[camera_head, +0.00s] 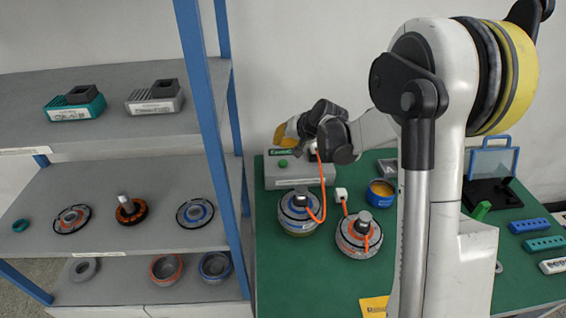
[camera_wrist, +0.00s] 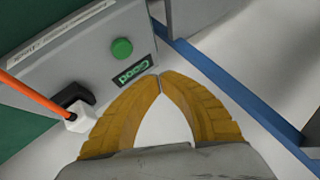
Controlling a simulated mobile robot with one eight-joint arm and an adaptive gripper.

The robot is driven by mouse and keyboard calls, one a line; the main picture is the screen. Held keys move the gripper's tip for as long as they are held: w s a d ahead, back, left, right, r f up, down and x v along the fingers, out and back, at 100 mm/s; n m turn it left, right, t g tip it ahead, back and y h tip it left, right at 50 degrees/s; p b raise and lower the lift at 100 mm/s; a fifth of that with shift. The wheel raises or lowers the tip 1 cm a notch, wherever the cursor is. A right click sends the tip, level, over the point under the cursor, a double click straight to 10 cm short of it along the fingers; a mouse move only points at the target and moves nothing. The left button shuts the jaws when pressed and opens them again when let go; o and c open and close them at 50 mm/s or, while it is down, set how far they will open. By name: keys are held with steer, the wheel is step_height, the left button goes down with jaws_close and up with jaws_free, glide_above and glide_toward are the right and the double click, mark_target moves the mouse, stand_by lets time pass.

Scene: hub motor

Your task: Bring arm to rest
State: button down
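My gripper (camera_wrist: 160,82) has yellow-brown fingers whose tips meet in the wrist view, with nothing between them. In the head view my gripper (camera_head: 281,134) is above the left part of a grey test box. The grey test box (camera_wrist: 55,45) has a green button (camera_wrist: 122,48), a "Good" label and a black socket with a white plug and orange cable in it. In the head view the test box (camera_head: 297,178) stands at the back left of the green table, partly hidden by my arm.
Two hub motors (camera_head: 298,221) (camera_head: 352,243) with orange cables stand on the green table (camera_head: 290,280). A blue container (camera_head: 381,199) is behind them. A blue-framed shelf (camera_head: 150,205) with motor parts stands left. Blue and green blocks (camera_head: 529,226) lie right.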

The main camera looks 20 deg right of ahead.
steer(key=s+a+r+n+h, duration=0.1)
steer(key=s+a+r, duration=0.1)
steer(key=s+r, duration=0.6)
steer(key=s+n+g+h, duration=0.1)
steer(key=s+n+h, duration=0.1)
steer(key=s, duration=2.6)
steer(key=shift+s+r+n+h, duration=0.2)
steer(key=shift+r+n+h, duration=0.2)
steer(key=shift+n, duration=0.2)
steer(key=shift+a, duration=0.1)
